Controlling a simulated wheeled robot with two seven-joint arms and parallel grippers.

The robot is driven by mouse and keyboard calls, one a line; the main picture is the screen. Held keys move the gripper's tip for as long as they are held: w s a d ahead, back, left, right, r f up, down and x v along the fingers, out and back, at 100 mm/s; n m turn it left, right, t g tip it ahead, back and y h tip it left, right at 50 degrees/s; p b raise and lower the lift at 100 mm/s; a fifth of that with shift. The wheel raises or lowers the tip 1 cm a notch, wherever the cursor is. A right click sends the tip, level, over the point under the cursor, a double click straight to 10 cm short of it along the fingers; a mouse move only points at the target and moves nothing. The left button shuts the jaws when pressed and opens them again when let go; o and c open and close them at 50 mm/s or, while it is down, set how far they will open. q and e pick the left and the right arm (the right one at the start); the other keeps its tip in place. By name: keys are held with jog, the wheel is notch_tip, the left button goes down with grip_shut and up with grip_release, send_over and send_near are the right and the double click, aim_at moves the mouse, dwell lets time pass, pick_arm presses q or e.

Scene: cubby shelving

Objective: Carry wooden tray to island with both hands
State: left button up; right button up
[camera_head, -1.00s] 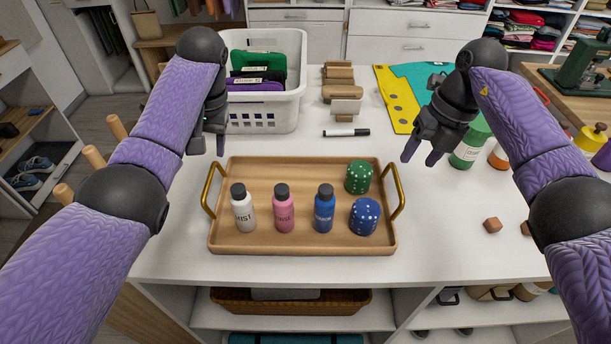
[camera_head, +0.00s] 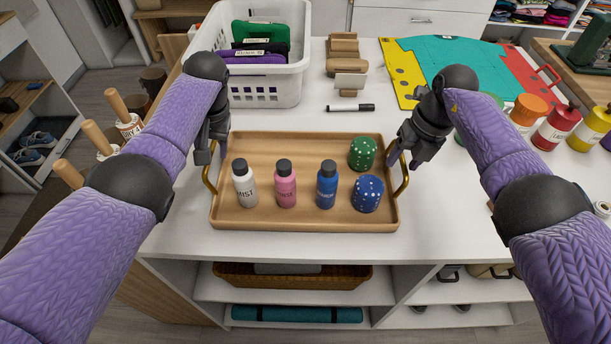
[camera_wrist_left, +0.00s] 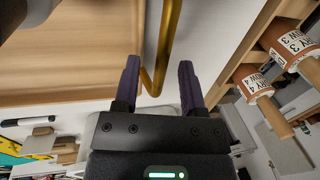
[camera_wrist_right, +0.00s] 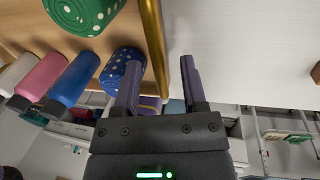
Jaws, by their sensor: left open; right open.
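The wooden tray (camera_head: 270,222) lies flat on the white island top, with a gold handle at each end. It holds a white bottle (camera_head: 245,188), a pink bottle (camera_head: 286,188), a blue bottle (camera_head: 326,188), a green die (camera_head: 362,153) and a blue die (camera_head: 367,193). My left gripper (camera_wrist_left: 160,75) is open, its fingers on either side of the left gold handle (camera_wrist_left: 166,45). My right gripper (camera_wrist_right: 162,75) is open, its fingers on either side of the right gold handle (camera_wrist_right: 156,40). Finger contact with either handle cannot be told.
A white basket (camera_head: 266,92) with folded cloths stands behind the tray. A black marker (camera_head: 350,107) and a wooden stand (camera_head: 348,84) lie behind it. Paint bottles, including a red one (camera_head: 555,127), stand at right. Open shelves are below the front edge.

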pick_arm(q)
jog(key=shift+a+f, duration=0.1)
jog(key=shift+f, duration=0.45)
pick_arm(e)
jog(key=shift+a+f, duration=0.1)
jog(key=shift+f, duration=0.45)
pick_arm(q)
grip_shut()
pick_arm(e)
grip_shut()
pick_arm(q)
jog(key=shift+r, duration=0.15)
pick_arm(e)
jog(key=shift+r, duration=0.1)
